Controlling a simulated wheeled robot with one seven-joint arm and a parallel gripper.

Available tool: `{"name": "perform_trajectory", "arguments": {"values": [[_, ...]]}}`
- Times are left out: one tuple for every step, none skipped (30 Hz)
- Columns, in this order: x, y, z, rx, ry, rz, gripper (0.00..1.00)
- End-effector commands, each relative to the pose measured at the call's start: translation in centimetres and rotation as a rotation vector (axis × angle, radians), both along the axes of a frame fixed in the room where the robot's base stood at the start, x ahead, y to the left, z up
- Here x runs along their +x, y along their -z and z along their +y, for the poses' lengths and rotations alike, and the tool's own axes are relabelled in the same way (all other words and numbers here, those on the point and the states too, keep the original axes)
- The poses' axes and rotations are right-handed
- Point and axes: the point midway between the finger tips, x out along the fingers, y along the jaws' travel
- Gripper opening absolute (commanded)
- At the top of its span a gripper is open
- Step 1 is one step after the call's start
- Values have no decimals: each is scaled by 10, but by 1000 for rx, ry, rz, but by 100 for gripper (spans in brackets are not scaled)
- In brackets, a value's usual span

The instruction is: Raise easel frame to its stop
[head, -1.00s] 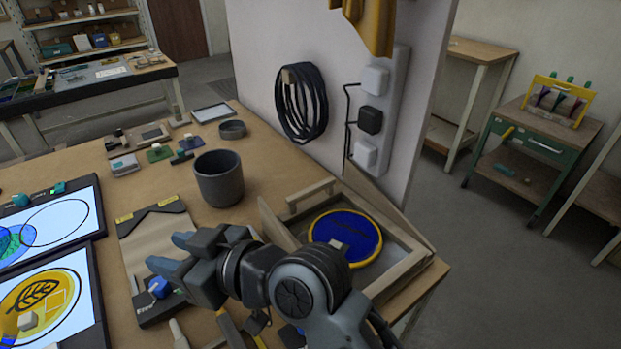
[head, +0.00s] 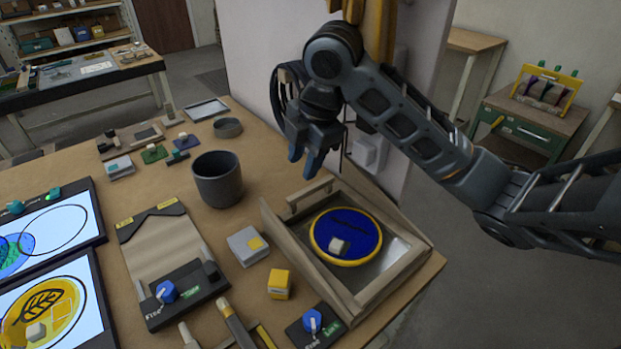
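The wooden easel frame (head: 377,293) lies low, close to flat, at the table's right corner. A round blue disc with a yellow rim (head: 345,237) lies inside it, with a small pale block (head: 338,246) on the disc. A wooden bar (head: 308,193) stands at the frame's far left edge. My gripper (head: 304,161) hangs above and behind that bar, fingers pointing down, apart from the frame. Its fingers look parted, with nothing seen between them. A black base with a blue knob (head: 312,321) sits in front of the frame.
A grey cup (head: 217,178) stands left of the frame. A grey box (head: 247,245) and a yellow block (head: 280,284) lie near its left side. A white panel (head: 255,60) rises behind. A clipped brown board (head: 165,250) and lit screens (head: 50,310) fill the left.

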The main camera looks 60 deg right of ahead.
Motion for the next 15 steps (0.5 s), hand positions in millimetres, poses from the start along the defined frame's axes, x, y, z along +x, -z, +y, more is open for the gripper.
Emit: {"name": "perform_trajectory", "arguments": {"values": [[-7,-1,-11,-26,-3,30,40],[-10,-1,-14,-35,-6,45,40],[-13,0,-18,-44,-9,58,40],[-15,0,-20,-48,-10,66,40],[-16,1,-21,-51,-10,71,40],[-16,4,-21,-52,-11,74,40],[-16,6,-22,-52,-11,74,40],[-15,9,-21,-51,-11,74,40],[-14,14,-21,-48,-12,73,40],[-13,18,-21,-48,-11,73,40],[-13,22,-21,-47,-11,73,40],[-12,28,-21,-47,-10,74,40],[-11,33,-21,-47,-10,74,40],[-9,38,-21,-46,-10,72,40],[-8,44,-21,-46,-10,71,40]]}}
